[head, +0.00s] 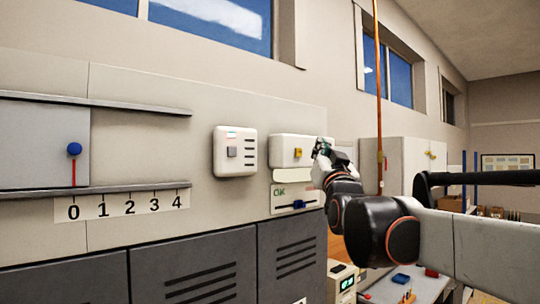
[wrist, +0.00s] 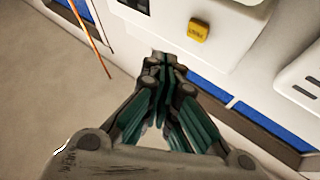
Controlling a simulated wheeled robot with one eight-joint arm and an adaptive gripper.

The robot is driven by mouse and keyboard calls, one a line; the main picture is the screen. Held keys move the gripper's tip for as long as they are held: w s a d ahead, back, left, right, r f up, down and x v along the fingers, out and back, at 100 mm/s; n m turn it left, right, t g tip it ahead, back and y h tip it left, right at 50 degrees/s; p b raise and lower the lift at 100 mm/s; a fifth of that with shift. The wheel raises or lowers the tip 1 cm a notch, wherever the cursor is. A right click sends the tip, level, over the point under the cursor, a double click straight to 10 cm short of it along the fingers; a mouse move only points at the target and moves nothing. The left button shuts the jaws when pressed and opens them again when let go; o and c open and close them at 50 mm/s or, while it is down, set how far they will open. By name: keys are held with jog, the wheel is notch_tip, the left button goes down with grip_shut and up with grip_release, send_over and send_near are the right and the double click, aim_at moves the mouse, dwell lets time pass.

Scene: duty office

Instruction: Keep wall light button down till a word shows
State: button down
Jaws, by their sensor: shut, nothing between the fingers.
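A white wall box (head: 285,150) carries a yellow button (head: 298,152). In the wrist view the yellow button (wrist: 198,30) bears a small label too blurred to read for sure. A dark window (wrist: 138,5) on the same box is cut by the top edge there, and I cannot make out a word in it. My gripper (head: 319,148) is at the right end of this box. In the wrist view my gripper (wrist: 165,62) has its fingers together, empty, below and left of the yellow button and apart from it.
Left of the box is another white box (head: 234,151) with a grey button and slots. A panel with a blue slider (head: 298,204) sits below. Further left are a blue-knobbed lever (head: 74,150) and a number scale (head: 130,205). An orange pole (head: 378,90) stands behind my arm.

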jog(key=shift+w+a, duration=0.45)
jog(key=shift+w, duration=0.2)
jog(key=shift+w+a, duration=0.45)
jog(key=shift+w, duration=0.15)
jog(key=shift+w+a, duration=0.1)
dwell(0.6)
jog(key=shift+w+a, duration=0.15)
jog(key=shift+w, duration=0.1)
jog(key=shift+w+a, duration=0.25)
jog(key=shift+w, duration=0.1)
dwell(0.8)
jog(key=shift+s, duration=0.1)
dwell(3.0)
jog(key=shift+s+d, duration=0.5)
jog(key=shift+s, duration=0.1)
jog(key=shift+s+d, duration=0.75)
jog(key=shift+s, duration=0.3)
jog(key=shift+s+d, duration=0.75)
jog(key=shift+s, duration=0.25)
